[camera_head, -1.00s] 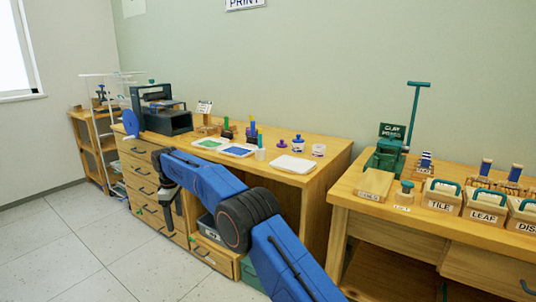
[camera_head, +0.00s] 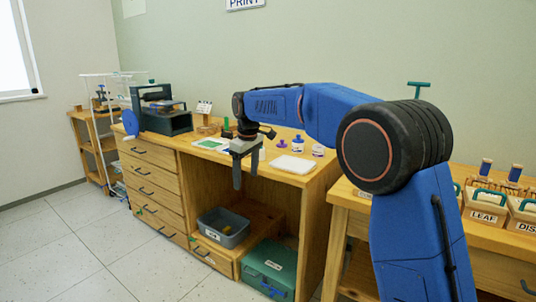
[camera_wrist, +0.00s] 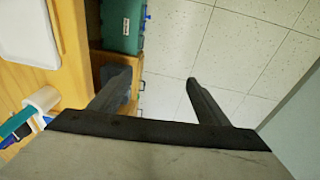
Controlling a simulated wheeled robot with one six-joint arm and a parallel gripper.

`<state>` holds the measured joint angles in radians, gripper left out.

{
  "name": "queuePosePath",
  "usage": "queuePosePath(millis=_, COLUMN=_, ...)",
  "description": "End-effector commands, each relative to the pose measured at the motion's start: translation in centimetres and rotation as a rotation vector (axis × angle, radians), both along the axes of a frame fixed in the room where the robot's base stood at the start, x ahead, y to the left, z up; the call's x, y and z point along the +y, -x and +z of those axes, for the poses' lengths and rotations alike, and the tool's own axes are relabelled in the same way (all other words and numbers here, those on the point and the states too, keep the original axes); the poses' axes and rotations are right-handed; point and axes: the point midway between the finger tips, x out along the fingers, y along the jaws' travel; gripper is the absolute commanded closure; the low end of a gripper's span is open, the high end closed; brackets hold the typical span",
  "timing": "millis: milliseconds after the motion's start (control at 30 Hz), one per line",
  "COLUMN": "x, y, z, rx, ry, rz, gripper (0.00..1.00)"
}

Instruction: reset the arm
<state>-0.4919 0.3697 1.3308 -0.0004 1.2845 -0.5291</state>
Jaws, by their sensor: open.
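My gripper (camera_head: 240,170) hangs pointing down in front of the long wooden desk's front edge in the head view. It is open and empty. In the wrist view its two dark fingers (camera_wrist: 157,82) stand apart, with floor and part of a grey bin between and behind them. My blue arm arches from the lower right across the desk, with its elbow raised in front of the second table.
The desk (camera_head: 240,158) holds a dark press (camera_head: 160,110), a white tray (camera_head: 293,165) and small jars (camera_head: 298,145). Below it are a grey bin (camera_head: 222,228) and a green case (camera_head: 270,268). Open tiled floor (camera_head: 75,245) lies at left. The clay press is mostly hidden behind my elbow.

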Motion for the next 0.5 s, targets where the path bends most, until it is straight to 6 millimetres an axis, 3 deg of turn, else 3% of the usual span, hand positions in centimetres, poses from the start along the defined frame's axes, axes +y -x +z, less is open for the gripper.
queuePosePath(millis=33, x=-1.8, y=0.9, z=0.9, rx=-0.008, ry=-0.006, rz=-0.028, gripper=0.3)
queuePosePath(millis=200, x=-7.2, y=4.1, z=2.9, rx=-0.025, ry=-0.024, rz=-0.123, gripper=0.3)
queuePosePath(millis=500, x=-15.7, y=11.0, z=4.9, rx=-0.057, ry=-0.057, rz=-0.289, gripper=0.3)
